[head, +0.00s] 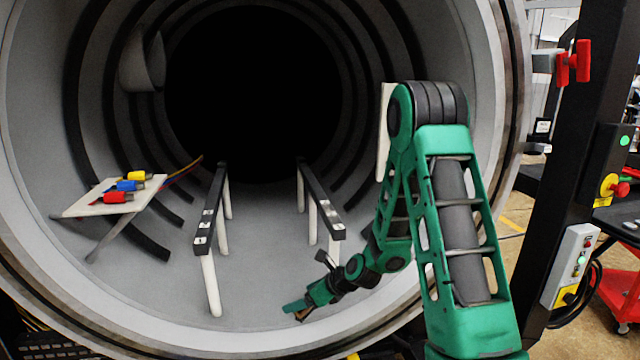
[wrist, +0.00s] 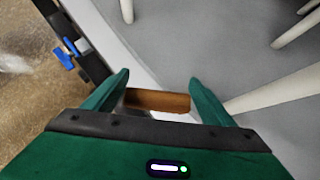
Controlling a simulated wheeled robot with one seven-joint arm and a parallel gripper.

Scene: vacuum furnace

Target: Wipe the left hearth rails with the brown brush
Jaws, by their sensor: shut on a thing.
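My gripper (head: 293,308) is low at the front of the furnace chamber, between the two hearth rails and near the opening's lower rim. In the wrist view my gripper (wrist: 160,86) is shut on the brown brush (wrist: 157,101), a brown block lying crosswise between the green fingers. Its bristles cannot be made out. The left hearth rail (head: 213,200) is a dark bar on white posts, with pale marked labels near its front end. It stands left of my gripper, apart from the brush. The right hearth rail (head: 320,198) stands behind and right of my gripper.
A white shelf (head: 80,208) at left holds yellow, blue and red connectors (head: 130,186) with wires. White posts (wrist: 290,28) show near my gripper in the wrist view. The chamber's round rim (head: 240,340) runs below. The floor between the rails is clear.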

